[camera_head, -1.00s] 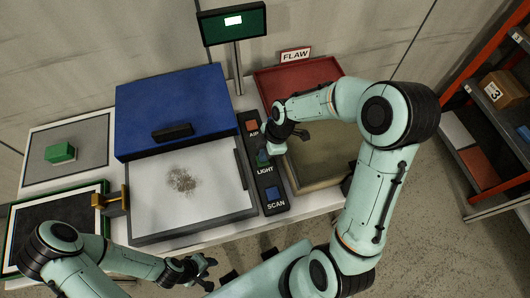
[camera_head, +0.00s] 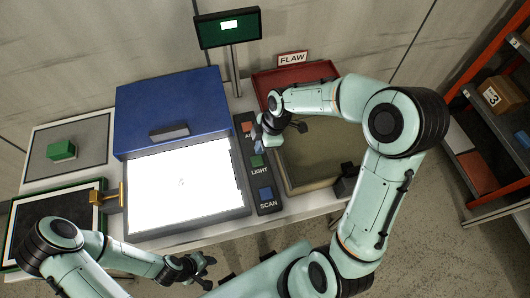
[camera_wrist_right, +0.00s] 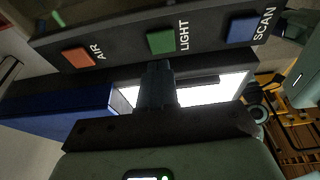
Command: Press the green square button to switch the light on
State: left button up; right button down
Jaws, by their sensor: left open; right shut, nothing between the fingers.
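The green square button (camera_head: 257,161) marked LIGHT sits in the middle of the dark button strip, between the orange AIR button (camera_head: 247,127) and the blue SCAN button (camera_head: 266,193). It also shows in the right wrist view (camera_wrist_right: 161,41). The light panel (camera_head: 180,185) under the raised blue lid glows bright white. My right gripper (camera_head: 262,147) is shut and empty, just above the strip near the green button. In the right wrist view its fingertips (camera_wrist_right: 158,68) are just below the green button, apparently apart from it. My left gripper (camera_head: 200,268) is open and empty at the front.
The blue lid (camera_head: 172,108) stands behind the panel. A red FLAW tray (camera_head: 290,78) and a beige tray (camera_head: 318,178) lie right of the strip. A green block (camera_head: 61,150) sits on a grey mat at left. A small screen (camera_head: 228,28) stands behind.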

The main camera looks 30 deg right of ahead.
jog(key=v, duration=0.8)
jog(key=shift+w+a, duration=0.1)
jog(key=shift+w, duration=0.05)
